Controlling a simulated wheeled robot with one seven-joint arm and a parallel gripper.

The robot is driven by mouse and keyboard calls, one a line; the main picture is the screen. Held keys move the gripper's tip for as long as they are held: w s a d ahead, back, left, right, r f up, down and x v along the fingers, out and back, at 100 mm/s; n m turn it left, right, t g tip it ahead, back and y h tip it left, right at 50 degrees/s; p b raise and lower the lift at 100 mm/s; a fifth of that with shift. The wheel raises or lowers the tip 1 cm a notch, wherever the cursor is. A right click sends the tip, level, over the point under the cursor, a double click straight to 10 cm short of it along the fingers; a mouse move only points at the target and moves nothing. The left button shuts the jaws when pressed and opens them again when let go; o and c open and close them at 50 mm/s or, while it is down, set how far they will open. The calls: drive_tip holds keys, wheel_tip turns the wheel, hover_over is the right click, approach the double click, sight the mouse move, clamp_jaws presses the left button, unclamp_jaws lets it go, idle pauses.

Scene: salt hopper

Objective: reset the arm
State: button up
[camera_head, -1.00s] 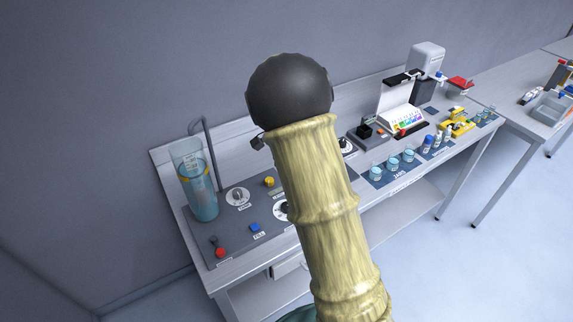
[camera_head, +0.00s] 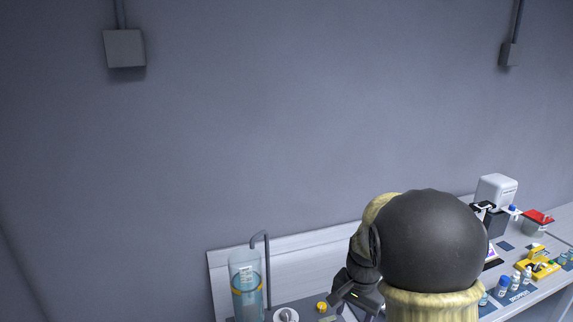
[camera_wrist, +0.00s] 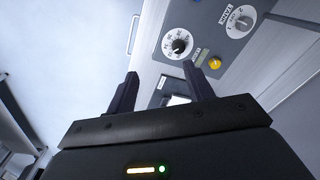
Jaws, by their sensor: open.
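My gripper (camera_wrist: 161,90) shows in the wrist view with its two dark fingers apart and nothing between them. Its fingers point toward the grey control panel (camera_wrist: 213,30) on the bench, apart from it as far as I can tell. In the head view my gripper (camera_head: 345,300) shows low in the picture, partly hidden by my own arm. My arm, with a black round joint and pale yellow sleeve, covers the bench's middle.
A clear cylinder of blue liquid (camera_head: 246,290) stands at the bench's left beside a bent grey pipe (camera_head: 262,240). Small bottles (camera_head: 502,285), a yellow device (camera_head: 538,262) and a white machine (camera_head: 496,188) stand at the right. The wall above is mostly bare.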

drive_tip(key=s+a+n+t, duration=0.1)
drive_tip(key=s+n, duration=0.6)
drive_tip(key=s, duration=0.7)
drive_tip(key=shift+r+n+t, duration=0.15)
drive_tip(key=shift+n+t, duration=0.25)
drive_tip(key=shift+w, duration=0.1)
